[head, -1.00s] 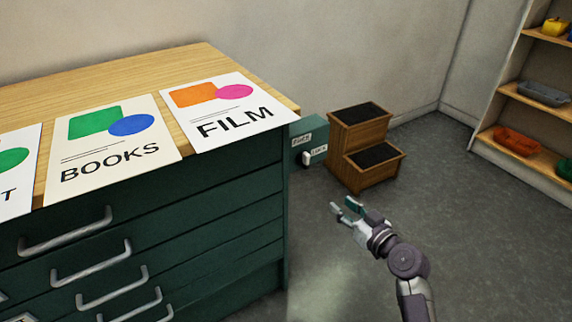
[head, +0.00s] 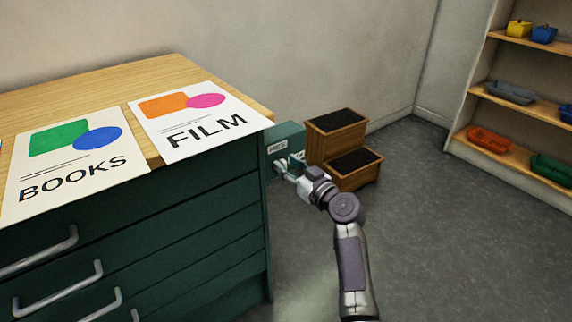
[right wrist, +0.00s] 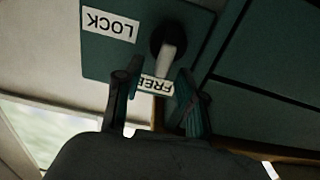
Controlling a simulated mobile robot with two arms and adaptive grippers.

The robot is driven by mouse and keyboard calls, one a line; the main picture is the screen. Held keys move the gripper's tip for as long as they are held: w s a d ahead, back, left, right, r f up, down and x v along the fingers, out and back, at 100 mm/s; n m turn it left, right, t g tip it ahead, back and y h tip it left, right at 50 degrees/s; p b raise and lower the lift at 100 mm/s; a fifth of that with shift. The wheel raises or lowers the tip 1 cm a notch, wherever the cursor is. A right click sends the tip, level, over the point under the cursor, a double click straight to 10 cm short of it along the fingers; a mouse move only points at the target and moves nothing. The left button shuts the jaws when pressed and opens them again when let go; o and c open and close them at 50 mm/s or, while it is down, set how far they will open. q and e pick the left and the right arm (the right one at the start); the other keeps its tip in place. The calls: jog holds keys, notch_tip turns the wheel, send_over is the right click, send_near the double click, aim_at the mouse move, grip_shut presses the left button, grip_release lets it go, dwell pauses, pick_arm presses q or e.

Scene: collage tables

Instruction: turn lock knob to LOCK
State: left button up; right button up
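The lock knob (right wrist: 168,46) has a dark round base and a pale lever, on a dark green box (head: 284,135) at the end of the drawer cabinet. In the right wrist view the lever points at the FREE label (right wrist: 155,84). The LOCK label (right wrist: 110,24) is off to the left; both labels appear upside down. My right gripper (right wrist: 160,70) is open, its fingers on either side of the lever's end, with gaps showing. In the head view my right gripper (head: 289,168) is at the box and hides the knob. My left gripper is not in view.
The green drawer cabinet (head: 190,215) stands close left of my right arm, with FILM (head: 200,125) and BOOKS (head: 75,165) posters on top. A wooden step stool (head: 336,123) stands just right of the box. A shelf (head: 515,100) with bins is at far right. Open floor lies between.

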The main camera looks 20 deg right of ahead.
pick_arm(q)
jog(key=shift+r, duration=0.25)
pick_arm(e)
jog(key=shift+w+a, duration=0.2)
jog(key=shift+w, duration=0.3)
grip_shut()
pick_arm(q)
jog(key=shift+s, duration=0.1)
